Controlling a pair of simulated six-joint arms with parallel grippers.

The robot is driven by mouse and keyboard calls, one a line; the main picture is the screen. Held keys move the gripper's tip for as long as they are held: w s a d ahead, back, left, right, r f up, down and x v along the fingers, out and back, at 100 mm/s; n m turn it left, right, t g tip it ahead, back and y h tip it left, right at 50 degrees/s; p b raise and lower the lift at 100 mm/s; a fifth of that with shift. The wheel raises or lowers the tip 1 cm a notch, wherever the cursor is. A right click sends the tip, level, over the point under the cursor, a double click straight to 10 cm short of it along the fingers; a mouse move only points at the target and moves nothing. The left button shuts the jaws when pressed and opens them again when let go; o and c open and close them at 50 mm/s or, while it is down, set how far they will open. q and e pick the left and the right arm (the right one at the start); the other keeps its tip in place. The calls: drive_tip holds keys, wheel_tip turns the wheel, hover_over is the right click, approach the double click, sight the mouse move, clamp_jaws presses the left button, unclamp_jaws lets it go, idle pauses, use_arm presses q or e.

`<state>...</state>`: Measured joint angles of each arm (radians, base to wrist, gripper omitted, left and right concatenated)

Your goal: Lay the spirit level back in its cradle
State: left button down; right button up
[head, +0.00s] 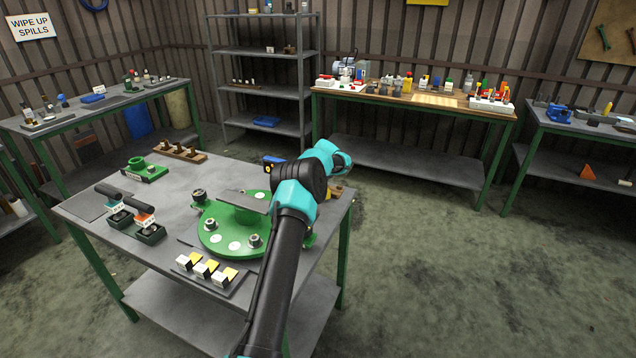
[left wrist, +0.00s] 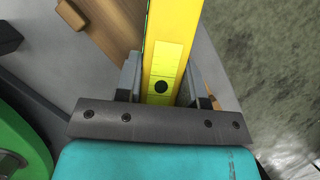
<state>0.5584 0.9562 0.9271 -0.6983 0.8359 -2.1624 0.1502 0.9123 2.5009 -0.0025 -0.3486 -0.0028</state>
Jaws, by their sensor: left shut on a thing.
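In the left wrist view my left gripper (left wrist: 162,92) is shut on the yellow spirit level (left wrist: 172,45), with one grey finger on each side. The level runs up out of the top of that view, and a dark round spot shows on its face. A wooden block (left wrist: 112,22) lies just left of the level; I cannot tell if it is the cradle. In the head view my arm hides the fingers and most of the level near the bench's right edge. My right gripper is not in view.
A green round plate (head: 220,240) with metal fittings stands on the grey bench (head: 165,245). White-and-yellow blocks (head: 206,269) lie in front of it. Black-handled tools (head: 130,205) stand at left. A green part (head: 140,168) and wooden rack (head: 180,152) are farther back. Floor lies beyond the right edge.

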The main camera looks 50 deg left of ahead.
use_arm(q)
drive_tip(key=c, duration=0.7)
unclamp_jaws()
drive_tip(key=shift+f, duration=0.15)
drive_tip(key=v, duration=1.2)
